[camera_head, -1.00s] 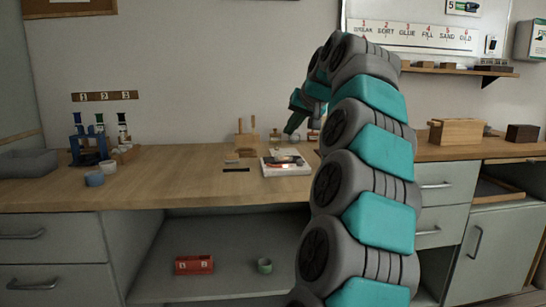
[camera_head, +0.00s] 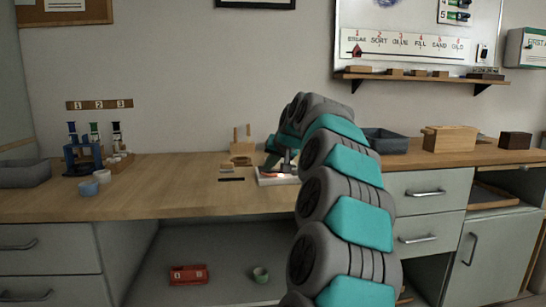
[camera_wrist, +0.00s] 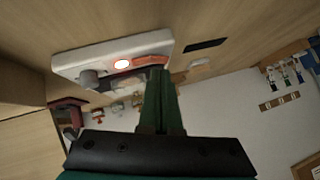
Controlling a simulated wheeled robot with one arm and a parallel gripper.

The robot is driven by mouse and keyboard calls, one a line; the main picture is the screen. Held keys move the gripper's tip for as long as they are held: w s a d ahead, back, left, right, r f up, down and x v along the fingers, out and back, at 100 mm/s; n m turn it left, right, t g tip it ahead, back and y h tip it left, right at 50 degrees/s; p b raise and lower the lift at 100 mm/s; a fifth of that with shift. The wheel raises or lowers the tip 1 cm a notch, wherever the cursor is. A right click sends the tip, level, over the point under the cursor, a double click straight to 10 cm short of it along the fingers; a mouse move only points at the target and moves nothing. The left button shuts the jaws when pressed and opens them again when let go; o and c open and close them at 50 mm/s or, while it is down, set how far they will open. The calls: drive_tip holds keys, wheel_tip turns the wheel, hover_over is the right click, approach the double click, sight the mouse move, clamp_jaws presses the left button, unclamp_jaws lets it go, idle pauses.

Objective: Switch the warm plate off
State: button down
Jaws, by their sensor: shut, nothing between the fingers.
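The warm plate (camera_head: 268,180) is a low white unit on the wooden bench, partly hidden behind my arm in the head view. In the wrist view the warm plate (camera_wrist: 85,60) shows a bright, red-rimmed round spot (camera_wrist: 122,64), a reddish strip (camera_wrist: 152,61) and a grey knob (camera_wrist: 90,78). My gripper (camera_wrist: 158,76) is shut and empty, its fingertips beside the plate's edge near the reddish strip. In the head view my gripper (camera_head: 286,166) is low over the plate. I cannot tell whether it touches.
A dark slot or strip (camera_head: 231,180) lies on the bench left of the plate, with a wooden holder (camera_head: 243,149) behind. A blue-grey tray (camera_head: 386,141) and wooden box (camera_head: 450,139) stand to the right.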

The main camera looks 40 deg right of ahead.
drive_tip(key=shift+a+f, duration=0.1)
drive_tip(key=shift+f, duration=0.3)
drive_tip(key=shift+w+a+f+h+b, duration=0.15)
drive_tip(key=shift+f+h+b, duration=0.15)
drive_tip(key=shift+f+b, duration=0.1)
drive_tip(key=shift+a+r+n, duration=0.1)
drive_tip(key=shift+n, duration=0.2)
